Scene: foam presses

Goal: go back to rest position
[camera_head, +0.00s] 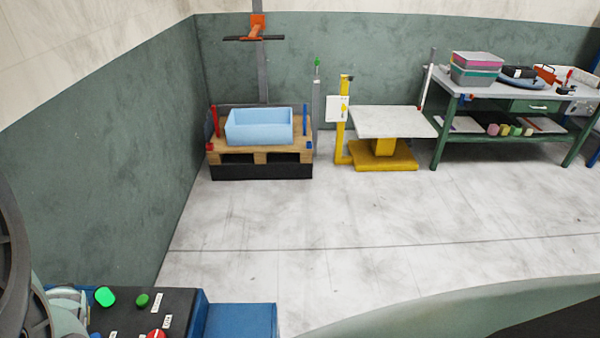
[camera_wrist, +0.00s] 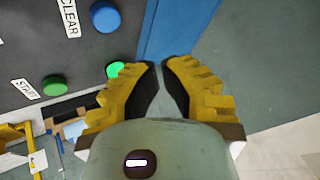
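My gripper (camera_wrist: 161,66) shows in the wrist view with two yellow ridged fingers and black inner pads. The fingertips are almost together, with only a thin gap and nothing between them. It points over the edge of a dark control panel (camera_wrist: 40,35) and a blue surface beside it. The panel carries a blue button (camera_wrist: 105,16) near a CLEAR label, a bright green button (camera_wrist: 115,69) and a darker green button (camera_wrist: 54,86) near a START label. In the head view the fingers are not visible; part of my arm fills the left edge.
In the head view a light blue bin (camera_head: 258,128) stands on a wooden pallet (camera_head: 262,152). Right of it are a yellow lift table (camera_head: 392,122) and a green workbench (camera_head: 520,95) with boxes. A blue block (camera_head: 240,322) adjoins the panel (camera_head: 180,305). The middle floor is clear.

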